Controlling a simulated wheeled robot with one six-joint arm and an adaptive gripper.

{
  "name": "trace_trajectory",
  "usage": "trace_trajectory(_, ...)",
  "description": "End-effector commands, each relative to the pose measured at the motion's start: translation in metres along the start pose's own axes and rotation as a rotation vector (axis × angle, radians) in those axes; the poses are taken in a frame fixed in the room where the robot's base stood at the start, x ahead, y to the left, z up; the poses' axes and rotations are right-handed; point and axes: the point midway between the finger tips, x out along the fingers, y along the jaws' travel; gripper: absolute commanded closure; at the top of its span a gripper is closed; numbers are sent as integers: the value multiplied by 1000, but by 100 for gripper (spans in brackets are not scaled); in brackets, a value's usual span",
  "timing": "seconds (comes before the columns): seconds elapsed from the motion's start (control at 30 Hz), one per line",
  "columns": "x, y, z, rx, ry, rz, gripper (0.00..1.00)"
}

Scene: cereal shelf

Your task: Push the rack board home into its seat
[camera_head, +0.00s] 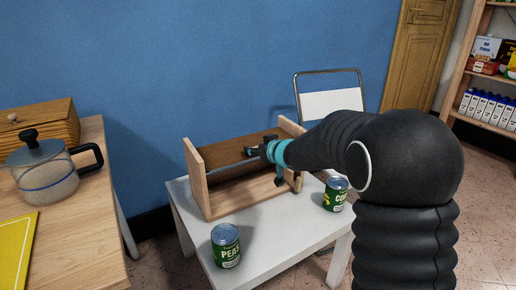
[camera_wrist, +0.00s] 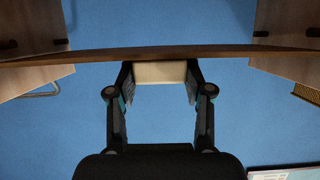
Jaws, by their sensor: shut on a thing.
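The rack board (camera_head: 222,148) is dark brown and lies between the two pale end panels of the wooden rack (camera_head: 197,180). In the wrist view the board (camera_wrist: 90,55) shows edge-on as a thin strip across the picture. Short dark pegs (camera_wrist: 60,41) stick out of both end panels close to it. My gripper (camera_head: 252,152) is at the board's edge, near its middle. In the wrist view its fingers (camera_wrist: 160,80) close on a pale block at that edge. Whether this block is part of the board, and how the board's ends sit, I cannot tell.
The rack stands on a white table (camera_head: 285,240). A can of peas (camera_head: 226,248) stands in front of it, and another green can (camera_head: 336,194) at the right, close under my arm. A folding chair (camera_head: 330,104) is behind. A wooden counter (camera_head: 75,220) is at the left.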

Motion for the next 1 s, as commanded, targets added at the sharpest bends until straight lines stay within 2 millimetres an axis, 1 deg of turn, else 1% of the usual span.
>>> trace_trajectory(0.6, 5, 0, 11, -1, 1, -1, 100)
trace_trajectory(0.63, 4, 0, 10, -1, 2, -1, 47)
trace_trajectory(0.73, 4, 0, 10, -1, 1, 0, 22)
trace_trajectory(0.77, 4, 0, 10, -1, 1, 0, 20)
trace_trajectory(1.0, 5, 0, 12, -1, -1, 0, 20)
